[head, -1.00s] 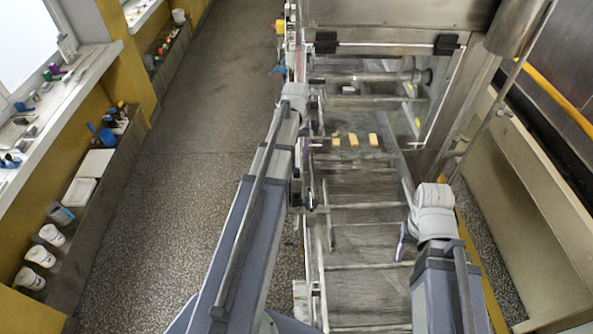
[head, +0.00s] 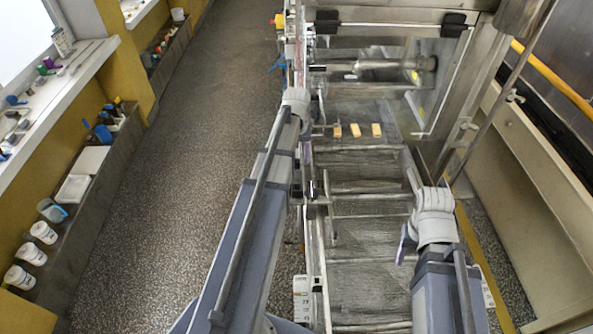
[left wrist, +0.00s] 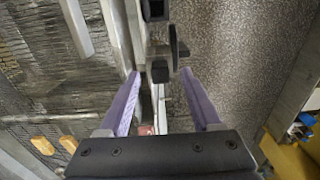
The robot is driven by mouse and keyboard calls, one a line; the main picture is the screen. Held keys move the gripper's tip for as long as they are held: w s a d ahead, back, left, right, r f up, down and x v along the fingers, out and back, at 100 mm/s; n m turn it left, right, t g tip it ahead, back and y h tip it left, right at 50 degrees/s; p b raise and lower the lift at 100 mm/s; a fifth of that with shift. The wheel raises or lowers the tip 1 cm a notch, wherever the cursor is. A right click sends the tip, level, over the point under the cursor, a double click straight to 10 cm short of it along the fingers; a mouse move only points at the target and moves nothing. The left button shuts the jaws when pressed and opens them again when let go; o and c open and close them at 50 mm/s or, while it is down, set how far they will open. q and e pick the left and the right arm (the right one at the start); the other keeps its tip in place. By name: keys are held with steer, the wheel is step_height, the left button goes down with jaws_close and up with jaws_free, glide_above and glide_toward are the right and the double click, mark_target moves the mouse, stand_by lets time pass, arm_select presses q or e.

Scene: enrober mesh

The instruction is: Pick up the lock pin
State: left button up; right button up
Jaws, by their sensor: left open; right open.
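My left gripper (left wrist: 160,95) is open, its two purple fingers spread on either side of the metal side rail (left wrist: 138,45) in the left wrist view. Black fittings (left wrist: 160,70) on that rail show just beyond the fingertips. A small reddish part (left wrist: 146,130) shows low between the fingers. I cannot tell for certain which of these is the lock pin. In the head view, the left arm reaches to the left edge of the machine, and its fingers are mostly hidden. My right gripper (head: 404,245) is open over the mesh belt, mostly hidden behind its wrist.
Several tan blocks (head: 357,131) lie on the mesh belt (head: 365,205), crossed by metal bars. A clear-sided hood (head: 425,90) stands at the back right. A shelf with white tubs (head: 32,253) is at the left. The speckled floor (head: 180,200) between is clear.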

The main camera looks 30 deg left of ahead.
arm_select(q)
steer(key=shift+f, duration=0.5)
steer(key=shift+r, duration=0.1)
jaws_close()
